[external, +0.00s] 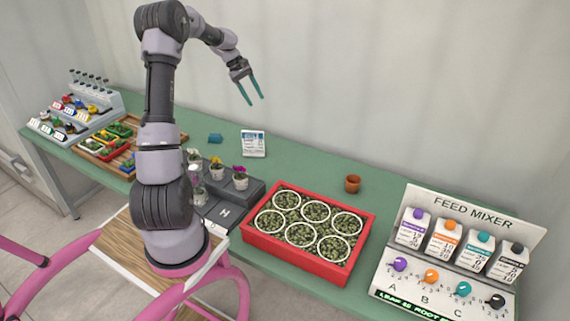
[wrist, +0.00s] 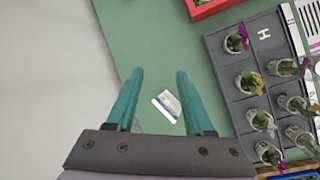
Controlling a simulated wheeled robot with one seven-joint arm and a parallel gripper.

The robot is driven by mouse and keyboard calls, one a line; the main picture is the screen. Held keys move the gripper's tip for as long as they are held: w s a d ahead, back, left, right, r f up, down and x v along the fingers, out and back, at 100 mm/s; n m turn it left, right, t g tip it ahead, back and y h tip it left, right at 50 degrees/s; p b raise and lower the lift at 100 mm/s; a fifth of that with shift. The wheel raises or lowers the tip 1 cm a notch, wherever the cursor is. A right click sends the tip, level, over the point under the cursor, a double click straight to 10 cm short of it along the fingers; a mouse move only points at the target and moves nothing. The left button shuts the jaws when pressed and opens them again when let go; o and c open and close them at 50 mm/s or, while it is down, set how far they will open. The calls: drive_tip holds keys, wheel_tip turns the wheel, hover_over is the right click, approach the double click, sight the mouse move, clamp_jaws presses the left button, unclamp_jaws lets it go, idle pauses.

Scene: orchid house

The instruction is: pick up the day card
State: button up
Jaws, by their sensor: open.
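The day card (external: 253,143) is a small white card with a blue printed top, standing on the green bench near its back edge. In the wrist view the card (wrist: 168,104) shows between my two teal fingers, farther off on the green surface. My gripper (external: 254,101) is open and empty, its fingers pointing down, and it hangs in the air above the card, apart from it. In the wrist view my gripper (wrist: 160,72) has a wide gap between its fingertips.
Grey steps (wrist: 242,103) with several potted orchids stand near the card. A red tray (external: 295,267) of ringed plants, a terracotta pot (external: 352,184) and the feed mixer (external: 460,220) are to the right.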

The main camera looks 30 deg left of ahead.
drive_tip(key=w+a+f+n+t+h, duration=0.1)
drive_tip(key=w+a+f+n+h, duration=0.35)
drive_tip(key=a+f, duration=0.4)
drive_tip(key=n+t+h, duration=0.2)
drive_tip(key=n+t, duration=0.2)
drive_tip(key=n, duration=0.3)
approach(253, 142)
wheel_tip(253, 142, up, 4)
drive_tip(key=x, duration=1)
drive_tip(key=shift+w+a, duration=0.2)
drive_tip(key=shift+w, duration=0.1)
clamp_jaws()
